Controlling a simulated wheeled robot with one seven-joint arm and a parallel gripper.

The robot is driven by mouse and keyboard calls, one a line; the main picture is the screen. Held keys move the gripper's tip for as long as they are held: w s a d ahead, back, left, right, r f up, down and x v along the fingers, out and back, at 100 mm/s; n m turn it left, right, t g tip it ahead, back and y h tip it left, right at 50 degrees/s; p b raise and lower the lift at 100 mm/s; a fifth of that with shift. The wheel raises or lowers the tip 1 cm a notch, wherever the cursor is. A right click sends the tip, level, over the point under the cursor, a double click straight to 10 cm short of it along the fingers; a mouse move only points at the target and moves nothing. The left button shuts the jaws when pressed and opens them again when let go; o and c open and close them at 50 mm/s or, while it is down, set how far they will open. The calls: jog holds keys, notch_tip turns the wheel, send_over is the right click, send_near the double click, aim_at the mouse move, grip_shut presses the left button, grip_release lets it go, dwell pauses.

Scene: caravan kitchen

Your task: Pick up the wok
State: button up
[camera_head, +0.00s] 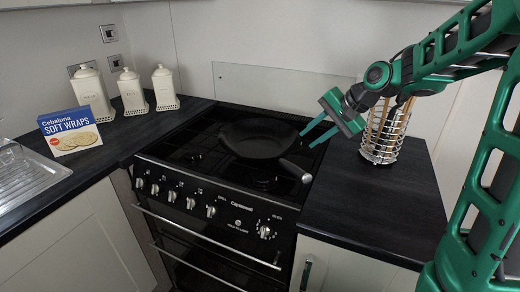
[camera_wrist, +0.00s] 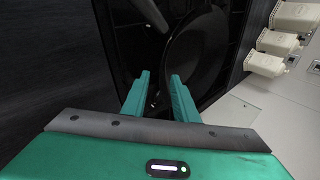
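The black wok (camera_head: 258,140) sits on the black stove (camera_head: 192,160). Its handle (camera_head: 296,170) points toward the front right of the stove. My gripper (camera_head: 314,135) is above the right side of the stove, to the right of the wok, open and empty. In the wrist view the open fingers of my gripper (camera_wrist: 160,92) point toward the wok (camera_wrist: 195,55), which lies ahead of them and slightly right. I cannot tell how far the fingers are from the wok's rim.
A metal utensil holder (camera_head: 384,135) stands on the right counter (camera_head: 365,205), close to my gripper. Cream canisters (camera_head: 131,92) and a soft wraps box (camera_head: 70,132) stand on the left counter. A glass splashback (camera_head: 275,88) rises behind the stove.

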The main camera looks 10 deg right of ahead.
aim_at(290, 150)
jog(key=shift+a+x, duration=0.2)
jog(key=shift+x, duration=2.5)
jog(key=shift+a+x, duration=0.2)
jog(key=shift+x, duration=2.5)
jog(key=shift+r, duration=0.25)
grip_shut()
